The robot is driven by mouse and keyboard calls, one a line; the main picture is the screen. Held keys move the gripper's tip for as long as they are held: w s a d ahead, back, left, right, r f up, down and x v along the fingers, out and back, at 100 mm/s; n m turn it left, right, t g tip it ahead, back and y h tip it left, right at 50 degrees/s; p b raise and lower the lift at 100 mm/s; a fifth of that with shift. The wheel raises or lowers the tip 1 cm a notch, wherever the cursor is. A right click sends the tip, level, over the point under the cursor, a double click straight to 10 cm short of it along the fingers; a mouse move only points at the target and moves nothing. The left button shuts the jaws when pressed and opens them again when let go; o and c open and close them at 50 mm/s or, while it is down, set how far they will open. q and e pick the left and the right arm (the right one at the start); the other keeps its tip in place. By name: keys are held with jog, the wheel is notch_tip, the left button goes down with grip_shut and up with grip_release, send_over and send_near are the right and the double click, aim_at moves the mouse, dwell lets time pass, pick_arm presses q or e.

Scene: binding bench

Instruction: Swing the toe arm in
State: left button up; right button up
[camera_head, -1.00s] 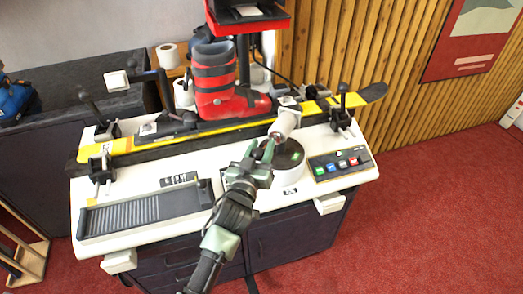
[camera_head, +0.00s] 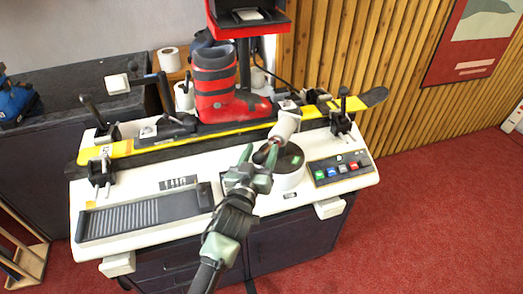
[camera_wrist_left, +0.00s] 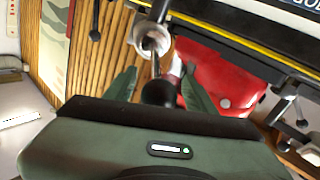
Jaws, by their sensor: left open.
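The toe arm (camera_head: 285,125) is a pale cylinder on the bench in front of the red boot's toe, with a dark rod and knob (camera_head: 265,154) pointing toward me. My left gripper (camera_head: 260,155) is open, its green fingers apart on either side of the dark knob. In the left wrist view the knob (camera_wrist_left: 159,92) lies between the fingers, with the pale cylinder (camera_wrist_left: 151,36) beyond. I cannot tell whether either finger touches it. The red boot (camera_head: 217,90) stands on the yellow ski (camera_head: 232,127). My right gripper is out of view.
A round dark-topped drum (camera_head: 291,166) stands just right of my gripper. A panel of coloured buttons (camera_head: 340,168) is farther right. A ribbed tray (camera_head: 145,213) lies at left. Black clamps (camera_head: 340,120) flank the ski.

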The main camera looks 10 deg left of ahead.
aim_at(256, 164)
pick_arm(q)
jog(key=s, duration=0.4)
jog(key=s+b, duration=0.1)
jog(key=s, duration=0.2)
jog(key=shift+a, duration=0.25)
